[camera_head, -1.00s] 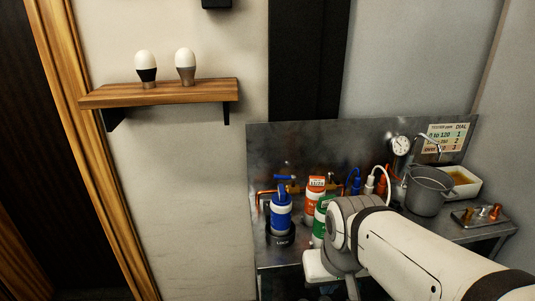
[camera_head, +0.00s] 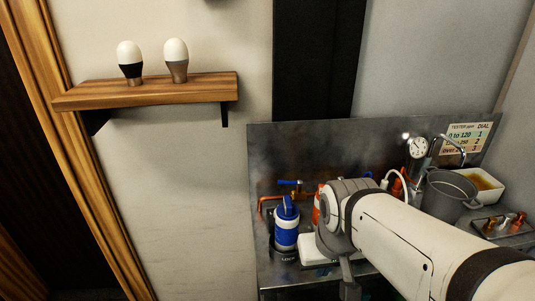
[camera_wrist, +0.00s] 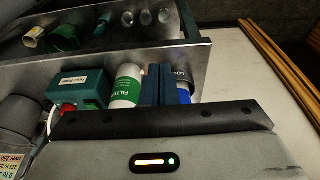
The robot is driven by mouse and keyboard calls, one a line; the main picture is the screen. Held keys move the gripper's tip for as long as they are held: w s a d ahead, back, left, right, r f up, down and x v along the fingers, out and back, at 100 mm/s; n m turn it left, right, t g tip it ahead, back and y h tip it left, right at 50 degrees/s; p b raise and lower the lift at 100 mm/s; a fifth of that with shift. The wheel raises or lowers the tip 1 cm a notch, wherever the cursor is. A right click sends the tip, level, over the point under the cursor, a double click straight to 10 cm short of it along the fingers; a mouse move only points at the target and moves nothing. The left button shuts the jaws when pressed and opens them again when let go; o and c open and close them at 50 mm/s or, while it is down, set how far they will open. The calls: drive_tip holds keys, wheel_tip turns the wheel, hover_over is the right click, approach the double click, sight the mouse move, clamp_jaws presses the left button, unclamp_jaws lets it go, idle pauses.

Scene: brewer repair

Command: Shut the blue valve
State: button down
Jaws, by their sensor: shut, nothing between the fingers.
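The blue valve (camera_head: 288,182) shows in the head view as a small blue handle on copper pipework, against the steel back panel behind the blue-and-white bottle. Its handle lies roughly level across the picture. My gripper shows in the wrist view (camera_wrist: 159,72) as two dark fingers side by side, shut and empty. They point toward the gap between the green-and-white filter bottle (camera_wrist: 127,86) and the blue-and-white bottle (camera_wrist: 184,92). In the head view my arm hides the gripper's fingertips. I cannot make out the blue valve in the wrist view.
The blue-and-white bottle (camera_head: 286,232) stands left of my arm on the steel bench. An orange bottle (camera_head: 317,205) is partly hidden by my arm. A grey pot (camera_head: 447,198), a dial gauge (camera_head: 418,147) and a white tray (camera_head: 489,188) are at right. A wooden shelf (camera_head: 160,90) holds two bulbs.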

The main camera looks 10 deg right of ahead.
drive_tip(key=w+r, duration=0.2)
drive_tip(key=w, duration=0.4)
drive_tip(key=w+r+p, duration=0.1)
drive_tip(key=w, duration=0.5)
drive_tip(key=w+r+p, duration=0.1)
drive_tip(key=w+r, duration=0.1)
drive_tip(key=w, duration=0.4)
drive_tip(key=shift+w+a+r, duration=0.3)
drive_tip(key=shift+w+a, duration=0.05)
drive_tip(key=t+p, duration=0.1)
hover_over(289, 182)
drive_tip(key=s+a, duration=0.1)
drive_tip(key=a, duration=0.1)
drive_tip(key=shift+d+f, duration=0.15)
drive_tip(key=shift+f, duration=0.7)
drive_tip(key=shift+f, duration=0.1)
drive_tip(key=p+x, duration=0.1)
drive_tip(key=x, duration=0.8)
drive_tip(key=shift+f, duration=0.4)
